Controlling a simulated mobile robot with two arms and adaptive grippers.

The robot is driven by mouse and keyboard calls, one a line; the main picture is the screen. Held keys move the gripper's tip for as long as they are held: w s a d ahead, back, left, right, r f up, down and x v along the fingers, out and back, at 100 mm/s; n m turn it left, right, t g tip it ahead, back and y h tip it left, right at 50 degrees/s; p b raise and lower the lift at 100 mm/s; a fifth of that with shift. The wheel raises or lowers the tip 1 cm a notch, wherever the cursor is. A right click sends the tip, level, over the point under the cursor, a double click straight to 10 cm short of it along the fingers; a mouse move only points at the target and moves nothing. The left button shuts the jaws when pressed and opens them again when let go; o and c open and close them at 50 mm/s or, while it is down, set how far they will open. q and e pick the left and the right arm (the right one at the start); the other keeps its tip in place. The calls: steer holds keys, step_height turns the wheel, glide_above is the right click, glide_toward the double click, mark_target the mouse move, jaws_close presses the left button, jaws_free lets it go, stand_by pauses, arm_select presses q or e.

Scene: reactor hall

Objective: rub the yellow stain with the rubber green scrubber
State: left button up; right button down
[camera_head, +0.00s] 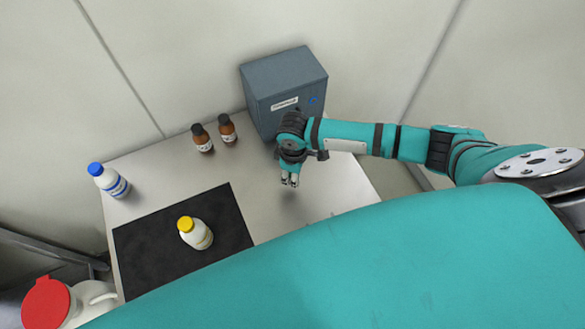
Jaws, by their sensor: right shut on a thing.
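My right gripper (290,181) is above the light grey table (205,175), in front of the grey box, and points down. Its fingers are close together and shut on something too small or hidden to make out. I cannot see the green scrubber as a separate thing. No yellow stain shows on the visible tabletop; my own large teal body part covers the near part of the table. My left gripper is not in view.
A grey box (285,85) stands at the back. Two brown bottles (202,139) (227,129) stand left of it. A blue-capped bottle (110,180) is far left. A yellow-capped bottle (196,234) stands on a black mat (150,260). A red-capped jug (60,302) is bottom left.

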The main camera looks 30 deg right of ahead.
steer(key=shift+d+r+p, duration=0.1)
steer(key=shift+r+p, duration=0.65)
steer(key=shift+r, duration=0.25)
steer(key=shift+f, duration=0.1)
